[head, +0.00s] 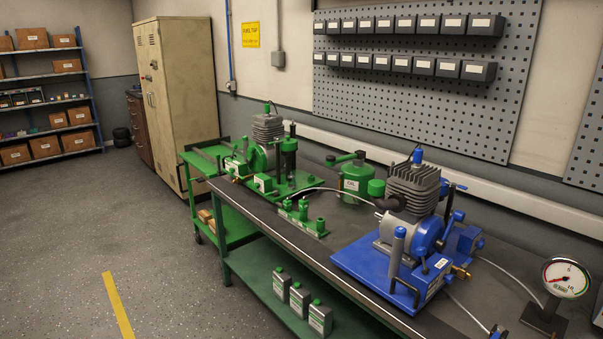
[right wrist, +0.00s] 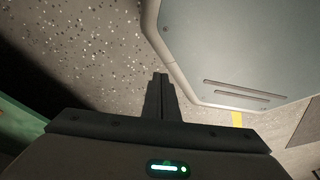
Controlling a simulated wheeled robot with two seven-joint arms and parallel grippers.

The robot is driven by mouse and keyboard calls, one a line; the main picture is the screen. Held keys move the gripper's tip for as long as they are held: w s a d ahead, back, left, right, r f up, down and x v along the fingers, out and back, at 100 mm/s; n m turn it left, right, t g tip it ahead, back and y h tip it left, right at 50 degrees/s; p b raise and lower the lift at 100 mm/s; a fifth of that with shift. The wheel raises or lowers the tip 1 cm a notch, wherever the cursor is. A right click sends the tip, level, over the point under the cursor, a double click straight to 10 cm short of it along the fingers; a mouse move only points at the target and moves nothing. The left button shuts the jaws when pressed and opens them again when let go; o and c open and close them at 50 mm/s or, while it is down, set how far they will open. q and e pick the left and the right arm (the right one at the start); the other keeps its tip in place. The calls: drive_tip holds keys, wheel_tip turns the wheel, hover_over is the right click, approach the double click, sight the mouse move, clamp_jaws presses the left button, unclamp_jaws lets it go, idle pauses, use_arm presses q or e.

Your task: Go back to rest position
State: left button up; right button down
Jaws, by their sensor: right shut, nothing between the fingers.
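My right gripper (right wrist: 160,80) shows in the right wrist view, its dark fingers together and empty. It points over the speckled grey floor (right wrist: 85,45), with nothing touching its fingertips. Neither gripper shows in the head view, and my left gripper is in no view. In the head view the blue engine stand (head: 415,225) and the green engine stand (head: 270,155) stand upright on the workbench, away from any gripper.
The dark workbench (head: 330,235) runs along the right, with a green oil can (head: 354,184), a pressure gauge (head: 566,278) and grey-green cans (head: 300,299) on its lower shelf. A beige cabinet (head: 185,100) and shelving (head: 45,95) stand behind. The floor at left is clear.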

drive_tip(key=s+d+f+n+g, duration=0.1)
drive_tip(key=s+d+g, duration=0.1)
drive_tip(key=s, duration=0.7)
drive_tip(key=shift+d+f+h, duration=0.3)
drive_tip(key=shift+d+f, duration=0.1)
drive_tip(key=shift+d, duration=0.05)
idle(0.3)
